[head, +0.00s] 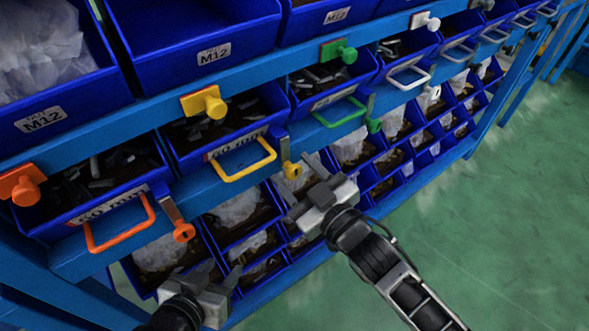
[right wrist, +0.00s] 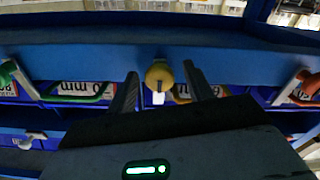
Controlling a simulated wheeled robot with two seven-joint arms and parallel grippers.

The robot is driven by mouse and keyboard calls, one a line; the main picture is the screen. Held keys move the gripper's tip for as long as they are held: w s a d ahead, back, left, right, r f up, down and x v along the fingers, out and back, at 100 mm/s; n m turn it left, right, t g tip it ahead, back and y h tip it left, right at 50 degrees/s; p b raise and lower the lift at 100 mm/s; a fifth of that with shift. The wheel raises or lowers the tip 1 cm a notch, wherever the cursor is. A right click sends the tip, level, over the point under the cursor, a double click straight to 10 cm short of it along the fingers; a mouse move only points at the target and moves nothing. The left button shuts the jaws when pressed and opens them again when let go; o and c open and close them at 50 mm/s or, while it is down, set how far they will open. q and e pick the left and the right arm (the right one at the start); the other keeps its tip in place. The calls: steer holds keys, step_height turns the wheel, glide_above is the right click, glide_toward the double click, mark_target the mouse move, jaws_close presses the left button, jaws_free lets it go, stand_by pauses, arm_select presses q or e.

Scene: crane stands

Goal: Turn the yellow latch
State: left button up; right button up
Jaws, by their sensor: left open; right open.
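The yellow latch (head: 291,169) hangs on the lower blue rail, just right of the yellow handle (head: 245,160), in the head view. In the right wrist view its round yellow end (right wrist: 159,75) sits between my right gripper's two fingers (right wrist: 162,92). The right gripper (head: 304,194) is open beside the latch in the head view. I cannot tell whether a finger touches it. My left gripper (head: 220,274) is open and empty, low in front of the lower bins, below the orange latch (head: 180,224).
An orange handle (head: 120,230) is to the left. A green handle (head: 340,113) and green latch (head: 372,115) are to the right. A yellow knob (head: 208,104) projects from the rail above. Blue bins fill the rack; open green floor (head: 490,210) lies right.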

steer(key=shift+w+a, duration=0.25)
steer(key=shift+w, duration=0.1)
steer(key=c, duration=1)
steer(key=shift+r+m+p, duration=0.1)
steer(key=shift+m+p, duration=0.5)
steer(key=shift+m, duration=0.1)
steer(key=o, duration=1)
